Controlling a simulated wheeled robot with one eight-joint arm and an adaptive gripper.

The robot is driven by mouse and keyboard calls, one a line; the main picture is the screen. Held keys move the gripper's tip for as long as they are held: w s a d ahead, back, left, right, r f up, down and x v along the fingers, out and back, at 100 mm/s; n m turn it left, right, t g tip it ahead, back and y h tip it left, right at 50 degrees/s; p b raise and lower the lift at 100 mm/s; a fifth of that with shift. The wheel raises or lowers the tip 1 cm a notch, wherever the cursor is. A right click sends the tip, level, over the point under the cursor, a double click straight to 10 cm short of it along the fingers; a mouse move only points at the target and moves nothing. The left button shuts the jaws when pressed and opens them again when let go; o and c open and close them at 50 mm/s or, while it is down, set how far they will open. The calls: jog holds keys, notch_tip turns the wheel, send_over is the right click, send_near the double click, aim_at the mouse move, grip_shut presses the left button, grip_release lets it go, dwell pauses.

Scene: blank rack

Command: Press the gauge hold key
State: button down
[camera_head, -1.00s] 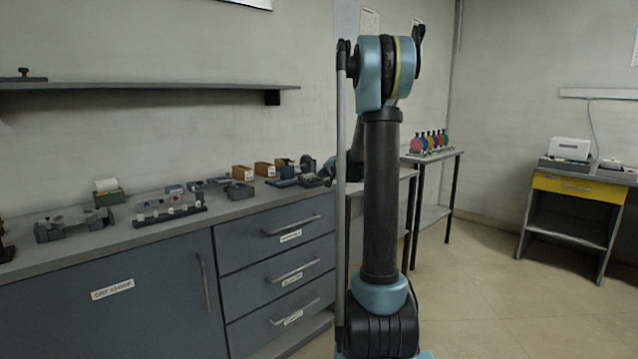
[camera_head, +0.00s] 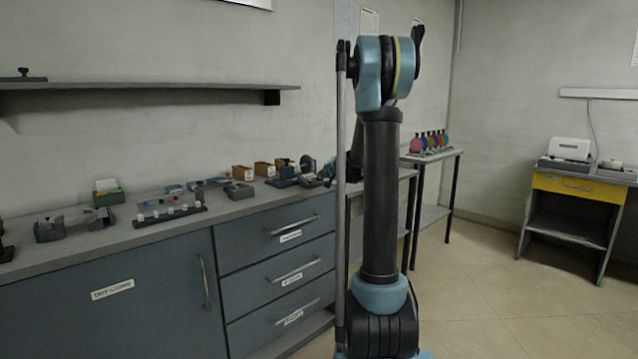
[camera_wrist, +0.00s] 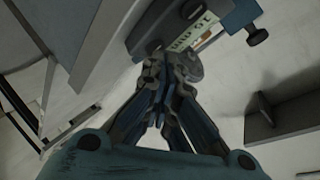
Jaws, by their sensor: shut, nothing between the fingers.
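My gripper (camera_wrist: 172,66) shows in the wrist view with its fingers drawn together and nothing between them. Its tips overlap the lower edge of a blue-grey device (camera_wrist: 228,14) in that picture; whether they touch it cannot be told. The device carries a pale label (camera_wrist: 189,34), only partly readable, and dark round knobs, one of them at the right (camera_wrist: 258,37). A dark round part (camera_wrist: 154,46) lies close beside the fingertips. I cannot tell which of these is the hold key. In the head view my arm hides the gripper.
A grey counter (camera_head: 105,240) with drawers runs along the wall, holding a rack of small pieces (camera_head: 170,214), a green box (camera_head: 108,194) and several small bins. A wall shelf (camera_head: 150,86) hangs above. A side stand (camera_head: 440,155) holds coloured discs.

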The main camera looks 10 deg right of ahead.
jog(key=shift+s+d+r, duration=0.15)
jog(key=shift+s+r, duration=0.1)
jog(key=shift+r, duration=0.35)
jog(key=r, duration=0.1)
jog(key=s+r, duration=0.1)
jog(key=r, duration=0.1)
jog(key=d+r, duration=0.1)
jog(key=shift+s+d+r, duration=0.1)
jog(key=shift+s+r, duration=0.15)
jog(key=shift+s, duration=0.1)
dwell(0.7)
